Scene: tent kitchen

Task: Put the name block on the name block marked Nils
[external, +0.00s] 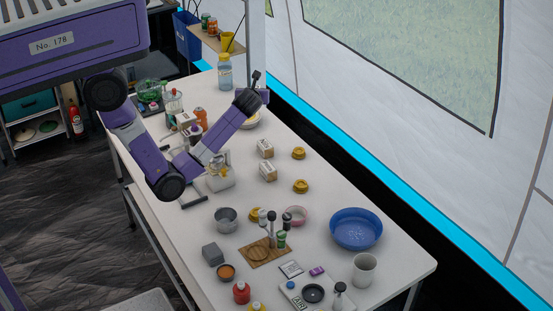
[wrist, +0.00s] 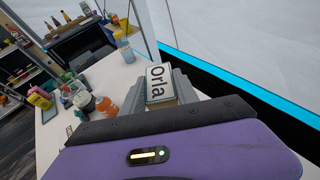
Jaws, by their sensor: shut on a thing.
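A name block (wrist: 160,82) with a white face marked Orla sits between the grey fingers of my gripper (wrist: 172,82) in the wrist view. My gripper is shut on it. In the external view my arm reaches over the far half of the table, and the held block cannot be made out there.
Yellow round pieces (external: 299,153) (external: 301,186) lie right of the blocks. A clear bottle (external: 224,70) stands beyond, and an orange bottle (external: 201,117) stands left of my wrist. A blue bowl (external: 355,229), metal pot (external: 226,219) and wooden stand (external: 262,254) fill the near table.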

